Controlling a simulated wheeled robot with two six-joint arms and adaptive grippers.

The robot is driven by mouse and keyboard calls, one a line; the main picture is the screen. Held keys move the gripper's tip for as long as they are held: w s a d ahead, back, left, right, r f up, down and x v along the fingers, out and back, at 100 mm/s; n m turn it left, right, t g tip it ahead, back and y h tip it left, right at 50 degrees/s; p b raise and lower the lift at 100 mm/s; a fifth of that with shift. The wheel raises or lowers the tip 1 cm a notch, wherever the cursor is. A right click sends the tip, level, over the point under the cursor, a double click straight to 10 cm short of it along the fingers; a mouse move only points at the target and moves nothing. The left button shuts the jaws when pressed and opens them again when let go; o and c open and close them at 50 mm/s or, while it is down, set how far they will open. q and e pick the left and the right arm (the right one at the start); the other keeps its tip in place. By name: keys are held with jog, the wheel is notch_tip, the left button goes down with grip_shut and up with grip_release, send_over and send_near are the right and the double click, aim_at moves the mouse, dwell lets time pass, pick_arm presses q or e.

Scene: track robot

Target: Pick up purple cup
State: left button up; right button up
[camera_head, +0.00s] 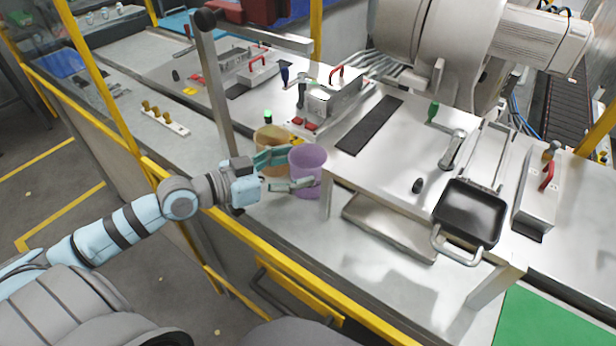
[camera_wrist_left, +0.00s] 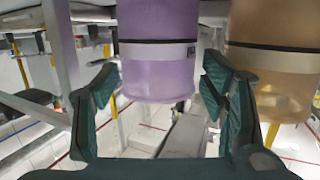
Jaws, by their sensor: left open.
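The purple cup (camera_head: 307,172) stands on the metal worktop, near its yellow front rail. It also shows large in the left wrist view (camera_wrist_left: 158,70), at the top middle, with a dark band around it. My left gripper (camera_head: 291,170) is open, its fingers pointing right toward the cup. In the left wrist view my left gripper (camera_wrist_left: 160,90) has one finger on each side of the purple cup's picture. I cannot tell whether either finger touches it. My right gripper is not in view.
A tan cup (camera_head: 270,140) stands close beside the purple cup, behind my left gripper's upper finger. A metal post (camera_head: 215,85) rises behind my left wrist. The raised metal table (camera_head: 335,190) is just right of the cup. A black pan (camera_head: 470,212) lies farther right.

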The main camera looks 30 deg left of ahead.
aim_at(321, 160)
pick_arm(q)
jog(key=x, duration=0.3)
jog(key=shift+d+r, duration=0.15)
jog(key=shift+r, duration=0.05)
jog(key=shift+w+d+f, duration=0.15)
jog(key=shift+w, duration=0.25)
jog(key=shift+s, duration=0.1)
jog(key=c, duration=0.9)
jog(key=shift+o, duration=0.2)
